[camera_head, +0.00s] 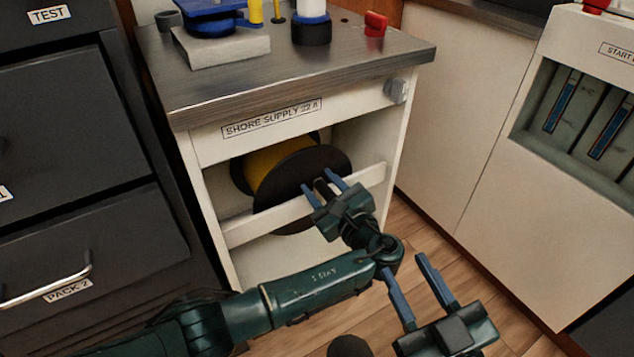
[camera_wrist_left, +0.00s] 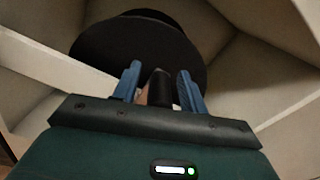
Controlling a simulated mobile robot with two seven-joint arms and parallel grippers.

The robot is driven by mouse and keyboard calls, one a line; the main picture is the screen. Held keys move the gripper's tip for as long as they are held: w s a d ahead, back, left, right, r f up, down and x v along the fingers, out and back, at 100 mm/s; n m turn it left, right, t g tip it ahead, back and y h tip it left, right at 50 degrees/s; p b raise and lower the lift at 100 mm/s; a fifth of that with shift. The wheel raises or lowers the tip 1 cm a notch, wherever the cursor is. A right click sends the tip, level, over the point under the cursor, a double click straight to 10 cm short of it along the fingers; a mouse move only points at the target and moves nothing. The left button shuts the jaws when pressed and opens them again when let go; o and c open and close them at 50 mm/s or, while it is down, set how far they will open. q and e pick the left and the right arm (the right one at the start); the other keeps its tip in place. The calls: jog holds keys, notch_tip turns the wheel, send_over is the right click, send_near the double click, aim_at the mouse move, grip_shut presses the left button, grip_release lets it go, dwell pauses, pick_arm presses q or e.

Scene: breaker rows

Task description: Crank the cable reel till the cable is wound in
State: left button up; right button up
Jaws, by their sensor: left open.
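The cable reel (camera_head: 285,184) sits inside the cabinet under the worktop, with dark round flanges and yellow cable (camera_head: 268,164) wound between them. In the left wrist view the reel's dark flange (camera_wrist_left: 130,45) fills the upper middle. A short dark crank handle (camera_wrist_left: 160,88) stands out from the flange. My left gripper (camera_head: 320,187) is open at the reel's front, with its blue fingers on either side of the handle; small gaps show beside it in the left wrist view. My right gripper (camera_head: 406,265) is open and empty, low in front of the cabinet.
Blue, yellow and red items stand on the metal worktop (camera_head: 340,68). Dark drawers (camera_head: 85,120) are at left, pale panels (camera_head: 455,100) at right. Wooden floor (camera_head: 405,230) shows between.

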pick_arm(q)
jog(key=shift+c, duration=0.5)
grip_shut()
